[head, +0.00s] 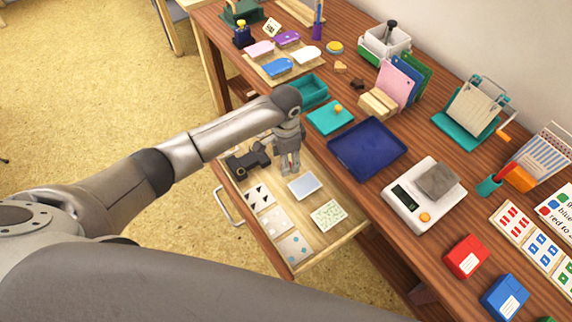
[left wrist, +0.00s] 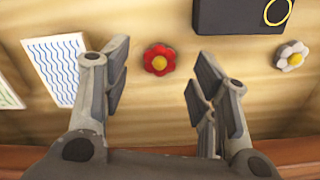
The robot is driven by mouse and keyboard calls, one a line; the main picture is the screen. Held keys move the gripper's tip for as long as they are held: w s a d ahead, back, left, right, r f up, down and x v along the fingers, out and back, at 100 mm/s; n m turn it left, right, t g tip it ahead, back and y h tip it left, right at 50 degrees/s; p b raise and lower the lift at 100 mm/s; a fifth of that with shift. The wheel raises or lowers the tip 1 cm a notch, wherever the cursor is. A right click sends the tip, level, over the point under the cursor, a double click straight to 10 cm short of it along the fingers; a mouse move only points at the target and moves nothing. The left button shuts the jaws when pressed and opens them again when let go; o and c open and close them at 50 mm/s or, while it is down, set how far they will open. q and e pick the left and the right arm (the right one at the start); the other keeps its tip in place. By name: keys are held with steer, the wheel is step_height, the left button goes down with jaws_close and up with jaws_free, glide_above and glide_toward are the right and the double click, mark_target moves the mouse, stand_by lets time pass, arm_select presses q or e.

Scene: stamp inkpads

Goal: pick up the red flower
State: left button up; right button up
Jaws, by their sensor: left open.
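The red flower (left wrist: 160,59), small with a yellow centre, lies on the pale wooden floor of the open drawer (head: 335,248). In the left wrist view it is just ahead of and between the fingers of my left gripper (left wrist: 158,80). In the head view my left gripper (head: 289,171) points down into the drawer's far part, and I cannot make out the flower there. The gripper is open and empty, with the flower apart from both fingers. A white flower (left wrist: 291,56) lies to the right. My right gripper is not in view.
A black object (left wrist: 241,16) lies near the red flower. A card with blue waves (left wrist: 58,68) is to the left.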

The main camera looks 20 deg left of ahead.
arm_select(q)
steer(key=shift+f, duration=0.85)
steer(key=shift+c, duration=1.6)
steer(key=c, duration=0.4)
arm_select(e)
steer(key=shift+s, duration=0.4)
arm_select(q)
steer(key=shift+r, duration=0.1)
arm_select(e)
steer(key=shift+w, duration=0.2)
